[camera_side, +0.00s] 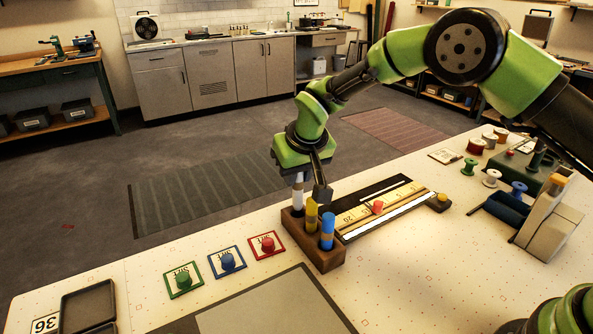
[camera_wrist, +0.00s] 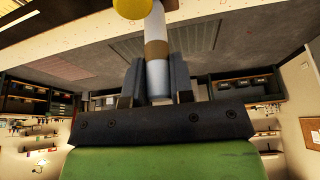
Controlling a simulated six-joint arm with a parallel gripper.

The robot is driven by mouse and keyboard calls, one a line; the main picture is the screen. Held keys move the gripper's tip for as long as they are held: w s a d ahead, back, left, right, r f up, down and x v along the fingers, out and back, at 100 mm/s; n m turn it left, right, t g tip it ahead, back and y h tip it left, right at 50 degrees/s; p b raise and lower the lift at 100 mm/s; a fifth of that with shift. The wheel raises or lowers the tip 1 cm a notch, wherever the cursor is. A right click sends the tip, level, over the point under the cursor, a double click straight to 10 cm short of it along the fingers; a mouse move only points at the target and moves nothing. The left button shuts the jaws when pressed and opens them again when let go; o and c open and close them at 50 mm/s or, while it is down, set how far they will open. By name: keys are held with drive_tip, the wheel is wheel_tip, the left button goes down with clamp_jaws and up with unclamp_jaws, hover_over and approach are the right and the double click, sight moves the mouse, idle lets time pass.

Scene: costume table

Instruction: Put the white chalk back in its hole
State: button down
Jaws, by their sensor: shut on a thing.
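The white chalk (camera_side: 298,194) stands about upright at the left end of a wooden block (camera_side: 322,259) in the side view. My gripper (camera_side: 309,184) is above the block and shut on the chalk's upper part. In the wrist view the white chalk (camera_wrist: 157,72), with a brown band, sits between the two fingers of my gripper (camera_wrist: 157,78). Its lower end meets the block's top at the leftmost place; I cannot tell how far it is inside a hole. A yellow chalk (camera_side: 311,214) and a blue chalk (camera_side: 327,231) stand in the block beside it.
A ruler tray (camera_side: 390,226) with a red piece (camera_side: 377,207) lies right behind the block. Green (camera_side: 184,281), blue (camera_side: 228,261) and red (camera_side: 267,244) knobbed cards lie to the left. A grey mat (camera_side: 265,305) lies in front. Thread spools stand at the right.

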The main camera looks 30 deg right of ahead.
sight(296, 189)
drive_tip(key=shift+f, duration=2)
idle(1.2)
drive_tip(key=c, duration=0.9)
unclamp_jaws()
drive_tip(key=shift+r, duration=3.5)
